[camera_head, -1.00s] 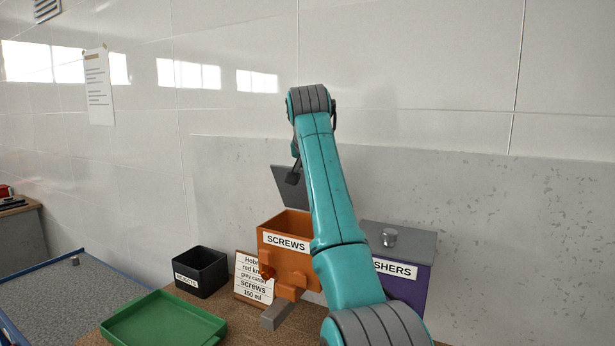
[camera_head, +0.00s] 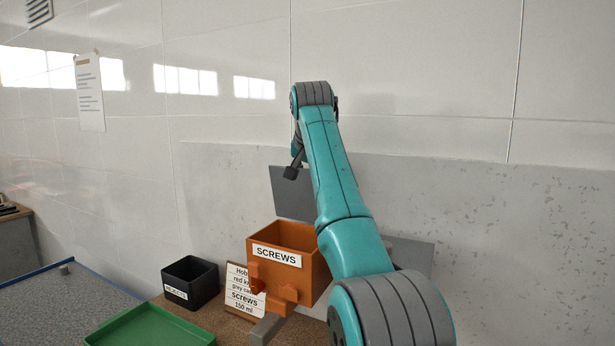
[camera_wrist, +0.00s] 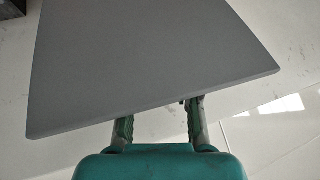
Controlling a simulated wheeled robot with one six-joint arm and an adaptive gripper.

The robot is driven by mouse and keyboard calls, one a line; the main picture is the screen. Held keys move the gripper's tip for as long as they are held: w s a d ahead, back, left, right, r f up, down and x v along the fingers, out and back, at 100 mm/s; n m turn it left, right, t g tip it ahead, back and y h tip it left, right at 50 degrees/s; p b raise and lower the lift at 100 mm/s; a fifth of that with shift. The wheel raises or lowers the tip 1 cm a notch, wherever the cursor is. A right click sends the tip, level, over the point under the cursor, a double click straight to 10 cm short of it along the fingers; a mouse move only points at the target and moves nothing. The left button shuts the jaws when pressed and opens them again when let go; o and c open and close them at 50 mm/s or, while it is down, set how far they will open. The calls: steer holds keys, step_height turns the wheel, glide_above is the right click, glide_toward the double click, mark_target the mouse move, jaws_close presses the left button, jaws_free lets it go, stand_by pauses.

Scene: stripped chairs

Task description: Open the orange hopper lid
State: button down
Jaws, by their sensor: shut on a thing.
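The orange hopper (camera_head: 313,249), labelled SCREWS, stands on the bench with its top open. Its grey lid (camera_head: 292,196) stands raised, near upright, at the back of the hopper. My gripper (camera_head: 291,172) is at the lid's upper part, shut on it. In the wrist view the lid (camera_wrist: 145,65) is a broad grey plate. It covers the fingertips of my gripper (camera_wrist: 160,122), so the exact contact is hidden.
A black bin (camera_head: 192,283) and a text card (camera_head: 240,285) stand left of the hopper. A green tray (camera_head: 150,325) lies in front. A grey-topped hopper (camera_head: 412,253) at right is mostly hidden behind my arm. A wall stands close behind.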

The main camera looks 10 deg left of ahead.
steer(key=shift+w+d+f, duration=0.1)
steer(key=c, duration=0.8)
jaws_free()
steer(key=shift+s+r, duration=0.35)
steer(key=shift+r, duration=0.1)
steer(key=v, duration=1.1)
steer(key=shift+f, duration=0.1)
